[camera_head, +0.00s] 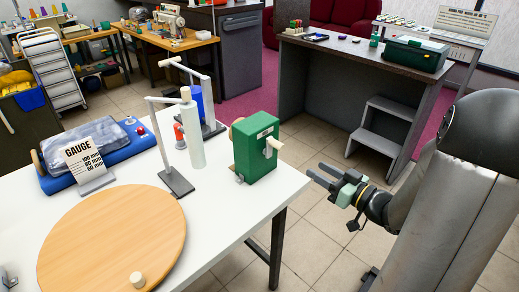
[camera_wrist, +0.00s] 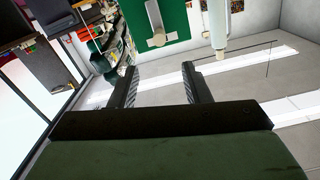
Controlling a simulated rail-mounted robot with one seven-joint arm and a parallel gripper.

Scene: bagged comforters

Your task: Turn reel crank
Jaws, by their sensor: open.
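A green reel box (camera_head: 256,150) stands at the right edge of the white table. A cream crank (camera_head: 273,146) is on its right side, facing my gripper. In the wrist view the green box (camera_wrist: 175,18) is at the top, with a pale crank arm (camera_wrist: 154,14) on its face. My gripper (camera_head: 318,173) is open and empty, beyond the table's edge, to the right of and apart from the crank. In the wrist view the two dark fingers (camera_wrist: 160,69) are spread, with floor showing between them.
The white table (camera_head: 222,215) holds a round wooden board (camera_head: 115,240), a gauge sign (camera_head: 86,162), a blue bagging device (camera_head: 128,150) and a pale roll on a stand (camera_head: 193,135). A grey counter with steps (camera_head: 380,128) stands behind. Tiled floor beside the table is clear.

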